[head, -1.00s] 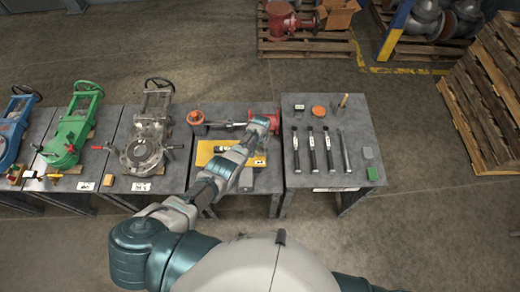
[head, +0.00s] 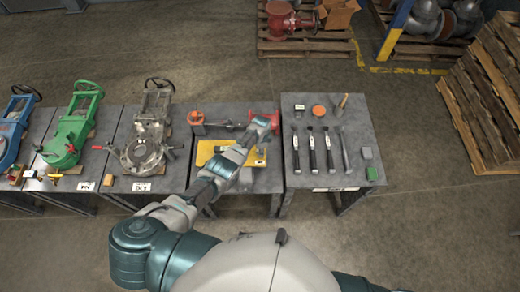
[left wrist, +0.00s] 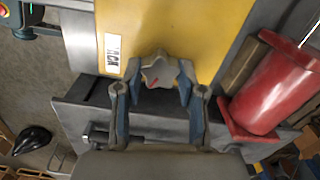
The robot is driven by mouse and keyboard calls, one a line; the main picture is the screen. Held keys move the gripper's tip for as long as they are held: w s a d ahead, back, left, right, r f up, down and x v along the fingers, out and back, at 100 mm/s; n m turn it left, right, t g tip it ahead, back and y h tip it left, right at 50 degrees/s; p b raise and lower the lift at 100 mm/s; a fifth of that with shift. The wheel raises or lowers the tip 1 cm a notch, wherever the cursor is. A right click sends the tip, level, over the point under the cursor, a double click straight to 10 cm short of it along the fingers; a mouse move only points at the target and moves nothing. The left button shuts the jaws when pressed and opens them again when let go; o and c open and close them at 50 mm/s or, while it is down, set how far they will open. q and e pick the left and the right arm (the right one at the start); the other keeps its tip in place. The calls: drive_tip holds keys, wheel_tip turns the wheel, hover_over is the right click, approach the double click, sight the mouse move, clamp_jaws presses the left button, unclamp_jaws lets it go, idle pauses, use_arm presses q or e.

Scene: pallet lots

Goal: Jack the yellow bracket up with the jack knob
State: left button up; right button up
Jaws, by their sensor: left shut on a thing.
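The yellow bracket (head: 207,152) lies flat on the table right of centre in the head view, partly covered by my left arm. Its edge fills the top of the left wrist view (left wrist: 190,25), with a white label reading JACK (left wrist: 112,54). The grey lobed jack knob (left wrist: 160,70) sits at the bracket's edge beside this label. My left gripper (left wrist: 158,95) has its two fingers on either side of the knob and is shut on it. In the head view, this gripper (head: 263,142) is small at the bracket's right end. My right gripper is out of view.
An orange-ended shaft (head: 196,118) lies behind the bracket. The right table (head: 300,180) holds several tools.

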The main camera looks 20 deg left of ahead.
use_arm(q)
drive_tip(key=m, duration=0.4)
drive_tip(key=shift+w+d+r+m, duration=0.1)
drive_tip(key=shift+w+r+m, duration=0.15)
drive_tip(key=shift+w+m, duration=0.05)
drive_tip(key=m, duration=0.3)
drive_tip(key=shift+m, duration=0.4)
drive_tip(key=m, duration=0.4)
drive_tip(key=shift+s, duration=0.1)
drive_tip(key=m, duration=0.4)
drive_tip(key=shift+f+b, duration=0.1)
drive_tip(key=shift+b, duration=0.25)
drive_tip(key=m, duration=0.3)
drive_tip(key=shift+s+m+b, duration=0.1)
drive_tip(key=shift+m+b, duration=0.3)
drive_tip(key=m+b, duration=0.1)
drive_tip(key=m, duration=0.1)
drive_tip(key=shift+f+m, duration=0.1)
drive_tip(key=shift+m, duration=0.2)
drive_tip(key=shift+f+m+b, duration=0.1)
drive_tip(key=shift+m+b, duration=0.75)
drive_tip(key=shift+m, duration=0.35)
drive_tip(key=shift+s+m+b, duration=0.1)
drive_tip(key=shift+m+b, duration=0.9)
drive_tip(key=shift+b, duration=0.15)
